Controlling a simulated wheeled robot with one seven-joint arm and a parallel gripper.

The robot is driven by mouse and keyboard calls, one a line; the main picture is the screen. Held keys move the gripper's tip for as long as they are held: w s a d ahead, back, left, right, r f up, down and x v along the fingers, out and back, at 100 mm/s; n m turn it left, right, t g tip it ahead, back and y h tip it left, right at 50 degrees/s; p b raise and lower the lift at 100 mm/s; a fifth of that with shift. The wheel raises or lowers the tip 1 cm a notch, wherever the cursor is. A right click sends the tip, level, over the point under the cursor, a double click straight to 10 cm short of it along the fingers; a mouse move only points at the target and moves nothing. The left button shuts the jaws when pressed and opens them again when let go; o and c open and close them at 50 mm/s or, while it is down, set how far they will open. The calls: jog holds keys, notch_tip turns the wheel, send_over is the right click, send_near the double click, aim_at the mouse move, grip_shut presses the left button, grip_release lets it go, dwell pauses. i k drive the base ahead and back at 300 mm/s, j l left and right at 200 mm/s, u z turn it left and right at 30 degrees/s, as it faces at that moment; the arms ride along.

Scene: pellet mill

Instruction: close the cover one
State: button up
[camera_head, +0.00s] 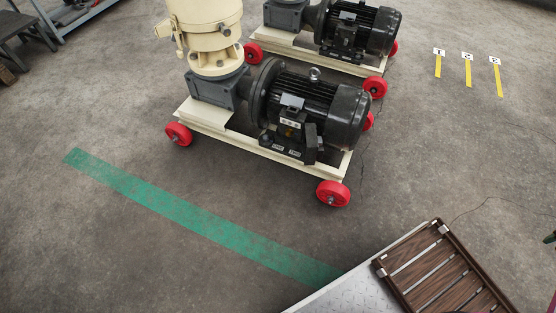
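A cream and grey pellet mill (215,60) with a black motor (345,115) stands on a cream wheeled frame (225,128) in the upper middle. On the motor's near side is a small terminal box (290,118) with pale labels. A dark flat plate (311,146) hangs at the box's right side, looking like an open cover; I cannot tell for sure that it is cover one. My gripper is not recognizable in this view.
A second mill with a black motor (362,27) stands behind. Red wheels (333,193) stick out from the frames. A slatted brown wooden rack (440,272) lies over a metal plate (350,292) at the lower right. Numbered yellow floor strips (468,73) and a green stripe (190,210) mark open concrete.

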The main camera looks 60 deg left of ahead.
aim_at(312, 151)
jog(key=i+u, duration=0.1)
jog(key=u, duration=0.3)
jog(key=l+u, duration=0.1)
jog(key=u, duration=0.3)
jog(key=i+l+u, duration=0.1)
jog(key=u, duration=0.3)
jog(key=l+u, duration=0.1)
jog(key=u, duration=0.3)
jog(key=i+l+u, duration=0.1)
jog(key=u, duration=0.3)
jog(key=i+l+u, duration=0.1)
jog(key=l+u, duration=0.15)
jog(key=u, duration=0.15)
jog(key=l+u, duration=0.25)
jog(key=u, duration=0.2)
jog(key=l+u, duration=0.25)
jog(key=u, duration=0.15)
